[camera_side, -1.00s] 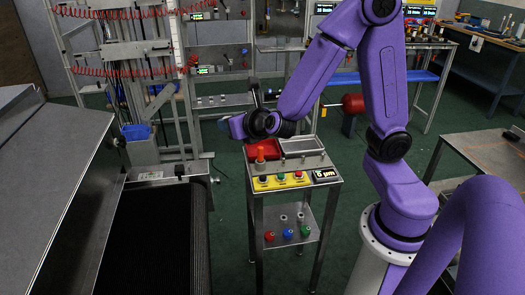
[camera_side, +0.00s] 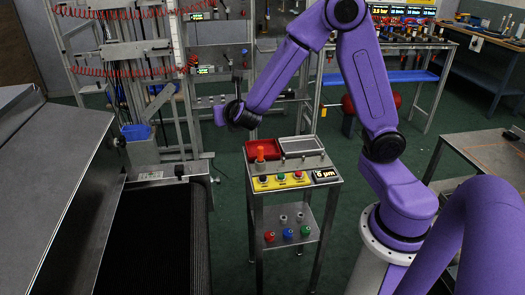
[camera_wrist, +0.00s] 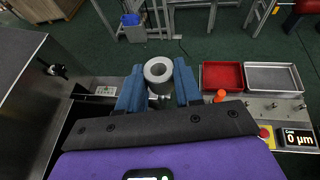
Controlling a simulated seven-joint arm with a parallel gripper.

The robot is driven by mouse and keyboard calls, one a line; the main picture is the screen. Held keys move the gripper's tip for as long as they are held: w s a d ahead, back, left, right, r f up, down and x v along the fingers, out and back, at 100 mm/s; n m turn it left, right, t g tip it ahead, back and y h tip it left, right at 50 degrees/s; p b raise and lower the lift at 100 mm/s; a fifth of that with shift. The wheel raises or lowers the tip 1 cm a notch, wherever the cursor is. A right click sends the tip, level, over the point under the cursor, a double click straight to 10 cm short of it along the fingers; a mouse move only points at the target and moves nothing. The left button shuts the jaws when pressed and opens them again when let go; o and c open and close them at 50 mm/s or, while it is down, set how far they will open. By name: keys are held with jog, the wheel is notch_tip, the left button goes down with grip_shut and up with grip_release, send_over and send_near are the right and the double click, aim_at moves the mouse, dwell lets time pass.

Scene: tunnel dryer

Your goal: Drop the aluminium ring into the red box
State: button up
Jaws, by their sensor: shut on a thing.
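The aluminium ring (camera_wrist: 158,80) is a short silver-grey cylinder with a round hole, upright in the wrist view. My gripper (camera_wrist: 158,70) has its two blue fingers shut on it from both sides. In the side view my wrist is up left of the small stand, and I cannot make out the fingers or the ring there. The red box (camera_side: 265,149) is a shallow open tray on the stand's top, at its back left. It also shows in the wrist view (camera_wrist: 222,77), to the right of the ring and apart from it. Its visible floor looks empty.
A grey metal tray (camera_side: 302,146) sits right of the red box. An orange-red knob (camera_side: 260,154) and a button panel (camera_side: 283,181) are in front. A dark conveyor belt (camera_side: 155,240) lies left of the stand. A blue bin (camera_wrist: 131,20) stands behind.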

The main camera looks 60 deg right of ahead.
jog(key=w+d+f+m+g+h, duration=0.3)
jog(key=w+d+f+m+g, duration=0.15)
jog(key=d, duration=0.45)
jog(key=w+d+f+m+g+h, duration=0.35)
jog(key=d+m+g, duration=0.25)
jog(key=d, duration=0.3)
jog(key=shift+s+d+f+m+g+y, duration=0.15)
jog(key=shift+s+d+f+m+g, duration=0.7)
jog(key=shift+f, duration=1.1)
jog(key=shift+s+d+f+m+g+y, duration=0.15)
jog(key=shift+s+d+f+m+g, duration=0.2)
jog(key=shift+d+f+m+g, duration=1.05)
jog(key=shift+s+d+f+n+g+y, duration=0.15)
jog(key=shift+s+d+f, duration=0.5)
jog(key=shift+f, duration=1.8)
jog(key=o, duration=1.1)
jog(key=shift+a, duration=0.1)
jog(key=v, duration=1.7)
jog(key=shift+a, duration=0.15)
